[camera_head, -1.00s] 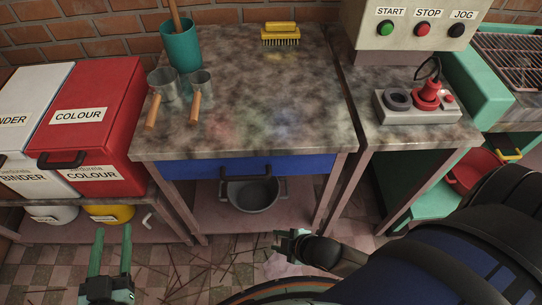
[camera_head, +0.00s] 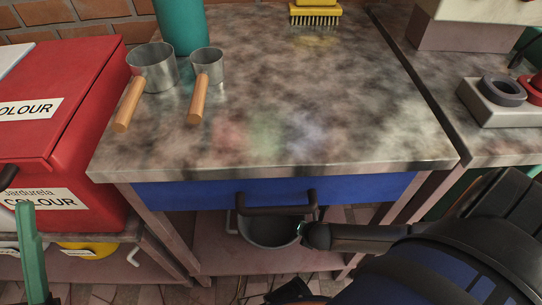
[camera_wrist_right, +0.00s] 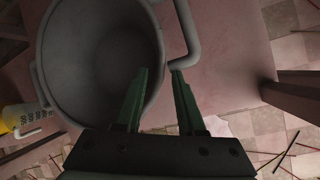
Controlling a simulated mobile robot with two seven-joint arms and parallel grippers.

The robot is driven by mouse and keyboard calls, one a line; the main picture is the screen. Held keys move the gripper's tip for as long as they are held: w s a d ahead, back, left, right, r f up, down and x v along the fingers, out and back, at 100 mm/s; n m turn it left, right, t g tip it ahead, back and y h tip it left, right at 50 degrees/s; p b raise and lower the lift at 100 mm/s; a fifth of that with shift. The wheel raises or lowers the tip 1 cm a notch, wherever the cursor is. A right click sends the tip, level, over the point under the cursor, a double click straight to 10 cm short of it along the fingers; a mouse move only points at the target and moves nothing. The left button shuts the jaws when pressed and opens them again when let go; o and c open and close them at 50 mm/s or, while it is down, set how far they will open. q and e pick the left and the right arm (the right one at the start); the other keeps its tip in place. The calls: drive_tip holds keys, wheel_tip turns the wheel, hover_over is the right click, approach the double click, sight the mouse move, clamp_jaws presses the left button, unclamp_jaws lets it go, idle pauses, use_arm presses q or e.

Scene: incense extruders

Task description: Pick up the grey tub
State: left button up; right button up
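The grey tub (camera_head: 268,234) stands on the low shelf under the table, partly hidden by the drawer front and its handle. In the right wrist view the open tub (camera_wrist_right: 92,55) fills the upper left, with a loop handle (camera_wrist_right: 190,35) on its right. My right gripper (camera_wrist_right: 159,70) is open, its green fingers apart over the tub's near right rim. One finger overlaps the tub's mouth and the other is just outside, near the handle; contact is unclear. In the head view my left gripper (camera_head: 32,255) is at the lower left, only partly in frame.
The stone-topped table (camera_head: 330,130) with a blue drawer (camera_head: 370,188) and dark drawer handle (camera_head: 275,205) is above the tub. Metal scoops (camera_head: 152,68), a teal pot (camera_head: 182,25) and a brush (camera_head: 316,15) stand on it. A red bin (camera_head: 70,130) is left; table legs flank the shelf.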

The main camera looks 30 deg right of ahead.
drive_tip(key=b+x, duration=0.1)
drive_tip(key=x, duration=0.2)
drive_tip(key=b+x, duration=0.1)
drive_tip(key=x, duration=0.1)
drive_tip(key=b+x, duration=0.2)
drive_tip(key=shift+w+a+b, duration=0.2)
drive_tip(key=shift+w+b, duration=0.1)
drive_tip(key=shift+w, duration=0.1)
drive_tip(key=shift+w+d+f, duration=0.1)
drive_tip(key=shift+w+f, duration=0.1)
drive_tip(key=shift+f, duration=0.15)
use_arm(q)
wheel_tip(320, 180, down, 7)
drive_tip(key=shift+w+d+r+g, duration=0.2)
drive_tip(key=shift+w+d+g, duration=0.1)
drive_tip(key=shift+d, duration=0.1)
drive_tip(key=shift+s+r, duration=0.1)
use_arm(e)
clamp_jaws()
drive_tip(key=shift+r, duration=0.1)
